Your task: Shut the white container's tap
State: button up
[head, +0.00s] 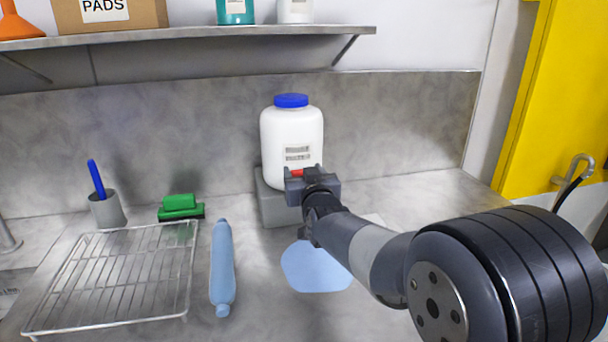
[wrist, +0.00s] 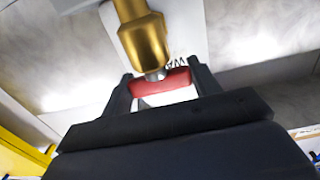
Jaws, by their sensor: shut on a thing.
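The white container (head: 291,135) with a blue lid stands on a grey block (head: 275,208) against the back wall in the head view. Its red tap handle (head: 297,173) shows just above my gripper (head: 312,186). In the wrist view the red handle (wrist: 160,86) lies crosswise between the two dark fingers of my gripper (wrist: 161,90), which is shut on it. A brass tap body (wrist: 143,40) shows beyond the handle. The tap's spout is hidden by my gripper in the head view.
A pale blue puddle-like patch (head: 315,268) lies on the counter below the gripper. A shelf (head: 200,37) runs above.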

jog(key=o, duration=1)
jog(key=s+d+b, duration=0.1)
jog(key=s+d, duration=0.1)
jog(key=s, duration=0.8)
jog(key=shift+s, duration=0.35)
